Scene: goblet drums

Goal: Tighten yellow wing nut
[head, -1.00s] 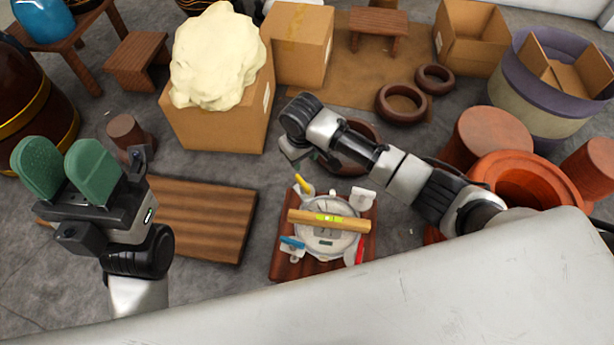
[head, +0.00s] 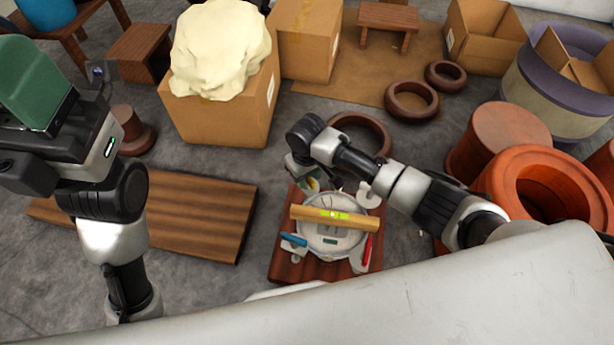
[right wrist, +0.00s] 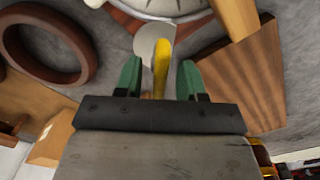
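The yellow wing nut (right wrist: 161,66) stands between the green fingertips of my right gripper (right wrist: 158,80) in the right wrist view. The fingers are open, with a gap on both sides of it. In the head view the right gripper (head: 303,175) is over the back left corner of the round white scale-like device (head: 332,238) and partly hides the yellow wing nut (head: 312,185). A wooden bar with a green spirit level (head: 335,215) lies across the device. My left gripper (head: 35,85) is raised at the upper left, partly cut off and empty.
The device sits on a small wooden board (head: 283,265). A blue wing nut (head: 293,239) and a red one (head: 367,246) are at its front corners. A wooden slab (head: 200,215) lies to the left. A clay ring (head: 362,132) lies behind, and terracotta pots (head: 540,185) stand right.

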